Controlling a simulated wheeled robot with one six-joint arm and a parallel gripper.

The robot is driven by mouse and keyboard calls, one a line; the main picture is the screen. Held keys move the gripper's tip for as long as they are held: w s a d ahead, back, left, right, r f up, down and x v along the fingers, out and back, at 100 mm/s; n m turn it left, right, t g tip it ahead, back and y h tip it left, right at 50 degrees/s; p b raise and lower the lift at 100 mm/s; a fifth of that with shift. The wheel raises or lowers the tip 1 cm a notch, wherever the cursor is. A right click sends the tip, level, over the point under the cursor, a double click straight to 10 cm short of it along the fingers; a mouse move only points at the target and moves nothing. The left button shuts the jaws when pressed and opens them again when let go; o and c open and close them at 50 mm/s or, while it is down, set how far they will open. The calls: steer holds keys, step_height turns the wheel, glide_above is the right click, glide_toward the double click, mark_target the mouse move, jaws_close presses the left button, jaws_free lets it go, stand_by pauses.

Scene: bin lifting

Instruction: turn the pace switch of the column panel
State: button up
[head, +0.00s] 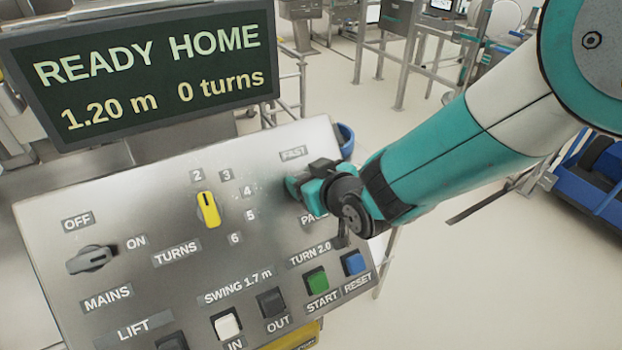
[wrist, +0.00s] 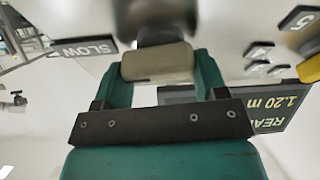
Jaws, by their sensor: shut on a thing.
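The column panel (head: 150,215) is a tilted metal plate with labelled switches and buttons. Which way the knob points is hard to tell.
A yellow turns knob (head: 208,210) stands left of my gripper, with the grey mains switch (head: 90,260) further left. Green START (head: 317,280) and blue RESET (head: 354,263) buttons lie just below. The display (head: 150,70) reads READY HOME, 1.20 m, 0 turns.

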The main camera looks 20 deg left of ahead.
steer(key=shift+f+m+b, duration=0.25)
steer(key=shift+m+b, duration=0.55)
steer(key=shift+b, duration=0.15)
steer(key=shift+r+m+t+h, duration=0.25)
steer(key=shift+m+t+h, duration=0.05)
steer(key=shift+m, duration=0.1)
steer(key=o, duration=0.9)
steer(key=shift+o, duration=0.2)
steer(key=shift+d, duration=0.1)
steer(key=b+v, duration=0.5)
steer(key=v, duration=1.2)
steer(key=shift+d, duration=0.2)
steer(key=shift+s, duration=0.1)
